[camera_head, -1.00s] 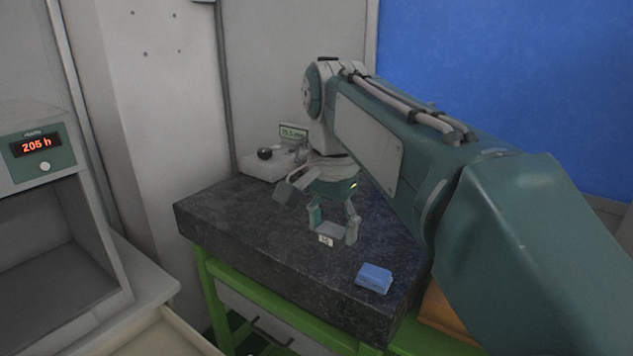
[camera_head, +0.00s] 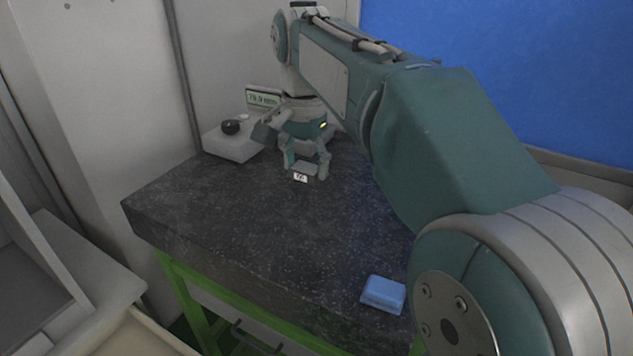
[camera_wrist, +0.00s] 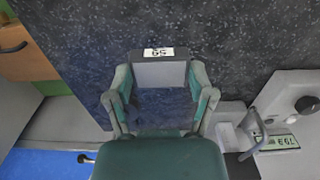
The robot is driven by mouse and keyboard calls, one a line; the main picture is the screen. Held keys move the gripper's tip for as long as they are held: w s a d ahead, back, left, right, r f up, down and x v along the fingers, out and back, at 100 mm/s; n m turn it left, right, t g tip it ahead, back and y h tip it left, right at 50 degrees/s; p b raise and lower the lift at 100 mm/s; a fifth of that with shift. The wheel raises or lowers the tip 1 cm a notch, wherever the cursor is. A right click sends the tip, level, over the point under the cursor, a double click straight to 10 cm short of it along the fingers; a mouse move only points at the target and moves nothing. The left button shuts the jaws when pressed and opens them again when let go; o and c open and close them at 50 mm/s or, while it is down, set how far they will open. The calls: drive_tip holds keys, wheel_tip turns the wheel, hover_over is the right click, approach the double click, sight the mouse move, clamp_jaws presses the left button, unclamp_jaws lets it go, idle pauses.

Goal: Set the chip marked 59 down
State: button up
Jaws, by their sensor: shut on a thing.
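The chip marked 59 (camera_wrist: 160,74) is a grey square plate with a white label along one edge. The label reads upside down in the wrist view. My gripper (camera_wrist: 160,84) is shut on the chip, with one finger at each side. In the head view my gripper (camera_head: 305,166) points down over the back part of the dark speckled stone slab (camera_head: 230,215), and the chip (camera_head: 303,171) shows between its fingers, label facing the camera. I cannot tell whether the chip touches the slab.
A grey gauge with a black knob (camera_head: 231,127) and green display (camera_head: 263,98) stands close behind and left of my gripper. A blue block (camera_head: 383,294) lies near the slab's front right. The slab's middle and left are clear. A green frame (camera_head: 190,290) carries the slab.

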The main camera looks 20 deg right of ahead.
sight(324, 195)
drive_tip(key=w+d+f, duration=0.1)
drive_tip(key=w+f, duration=0.1)
drive_tip(key=w+d+f, duration=0.4)
drive_tip(key=w, duration=0.1)
drive_tip(key=shift+w+f, duration=0.1)
drive_tip(key=shift+f, duration=0.25)
drive_tip(key=shift+w+d+f, duration=0.25)
drive_tip(key=shift+w+f, duration=0.1)
drive_tip(key=shift+f, duration=0.15)
drive_tip(key=shift+w+d+f, duration=0.1)
drive_tip(key=shift+w+f, duration=0.1)
drive_tip(key=shift+f, duration=1.55)
drive_tip(key=o, duration=1)
drive_tip(key=shift+f, duration=0.1)
drive_tip(key=shift+c, duration=0.2)
